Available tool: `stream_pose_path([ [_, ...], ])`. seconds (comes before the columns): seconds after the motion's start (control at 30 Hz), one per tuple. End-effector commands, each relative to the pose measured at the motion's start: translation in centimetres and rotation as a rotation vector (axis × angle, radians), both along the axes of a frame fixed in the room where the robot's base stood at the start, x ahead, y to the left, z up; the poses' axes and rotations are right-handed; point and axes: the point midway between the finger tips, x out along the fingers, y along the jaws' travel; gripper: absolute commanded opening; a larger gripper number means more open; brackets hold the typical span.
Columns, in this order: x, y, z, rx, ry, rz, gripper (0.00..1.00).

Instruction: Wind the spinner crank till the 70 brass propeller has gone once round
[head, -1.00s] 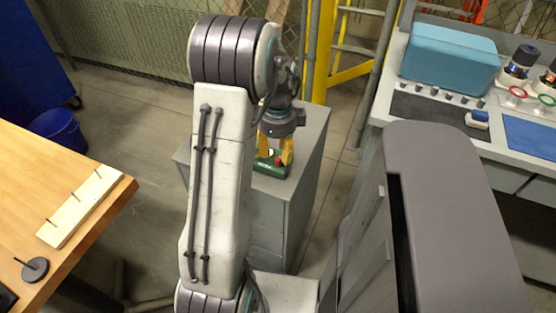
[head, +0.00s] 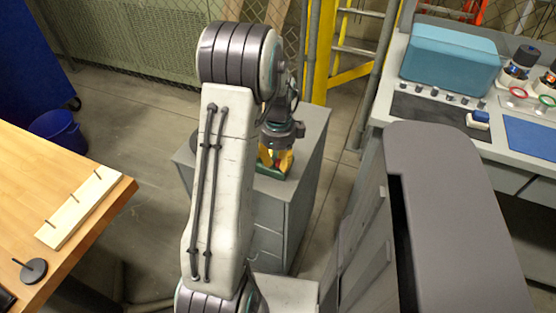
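The spinner's green base (head: 272,174) sits on the grey cabinet, mostly hidden behind my arm and gripper. A small red part (head: 277,164), perhaps the crank's knob, shows between the yellow fingers of my gripper (head: 276,163). The fingers point down over the green base, one on each side of the red part. I cannot tell whether they touch it or are closed on it. No brass propeller can be made out. The edge of a dark round thing (head: 199,143) shows on the cabinet left of my arm.
The grey cabinet (head: 310,140) stands mid-view. A wooden bench (head: 90,225) at left carries a pegged board (head: 80,208) and a dark disc with a post (head: 33,270). A bench at right holds a blue case (head: 450,58). A yellow ladder (head: 350,72) stands behind.

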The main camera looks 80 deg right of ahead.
Motion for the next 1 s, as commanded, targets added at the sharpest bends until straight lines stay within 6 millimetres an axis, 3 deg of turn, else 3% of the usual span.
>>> stream_pose_path([
  [0.27, 0.0, -0.01, 0.02, 0.0, 0.0, 0.0, 0.0],
  [0.67, -0.06, 0.02, -0.02, 0.0, 0.0, 0.016, 0.0],
  [1.0, -0.66, 0.12, -0.09, 0.001, 0.0, 0.203, 0.0],
])
